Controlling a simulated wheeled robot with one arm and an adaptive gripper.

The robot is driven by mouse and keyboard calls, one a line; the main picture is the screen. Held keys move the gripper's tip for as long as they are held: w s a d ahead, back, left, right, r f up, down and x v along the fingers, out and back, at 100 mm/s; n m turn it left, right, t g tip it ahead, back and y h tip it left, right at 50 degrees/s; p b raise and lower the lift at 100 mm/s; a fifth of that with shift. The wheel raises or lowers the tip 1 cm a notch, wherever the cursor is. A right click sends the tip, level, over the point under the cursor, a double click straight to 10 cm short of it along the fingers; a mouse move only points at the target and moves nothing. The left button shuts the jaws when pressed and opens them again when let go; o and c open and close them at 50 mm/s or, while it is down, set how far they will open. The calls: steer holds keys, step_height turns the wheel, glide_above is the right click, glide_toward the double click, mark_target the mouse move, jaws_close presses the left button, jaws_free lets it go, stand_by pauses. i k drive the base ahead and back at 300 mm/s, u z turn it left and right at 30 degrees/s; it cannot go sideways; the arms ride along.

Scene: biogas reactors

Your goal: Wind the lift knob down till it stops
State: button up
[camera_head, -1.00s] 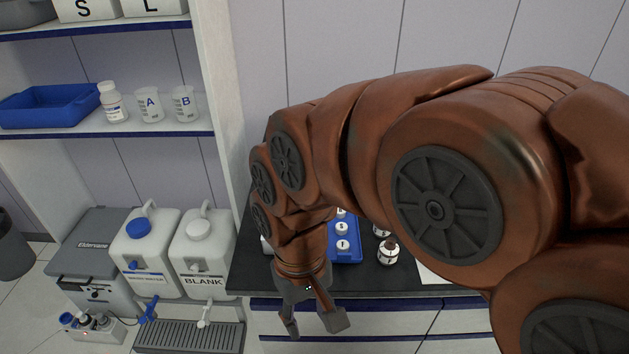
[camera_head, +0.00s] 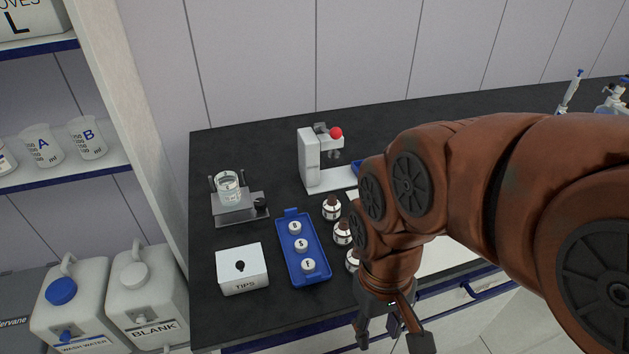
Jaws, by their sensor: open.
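A low grey stand (camera_head: 232,219) sits on the left part of the black bench. A black round knob (camera_head: 261,204) shows at its right side; it looks like the lift knob. A clear glass beaker (camera_head: 228,187) stands on top, between thin dark posts. How high the stand's top is raised is hard to judge. My gripper (camera_head: 391,337) hangs at the lower right, in front of the bench's front edge. Its fingers are spread and empty, pointing down, well apart from the knob.
A white device with a red ball (camera_head: 309,157) stands behind. The bench (camera_head: 252,150) is bare behind the stand.

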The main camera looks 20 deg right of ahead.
mark_target(261, 203)
steer(key=z, duration=1.75)
steer(key=k, duration=1.5)
steer(key=u, duration=1.75)
steer(key=i, duration=1)
steer(key=u, duration=0.05)
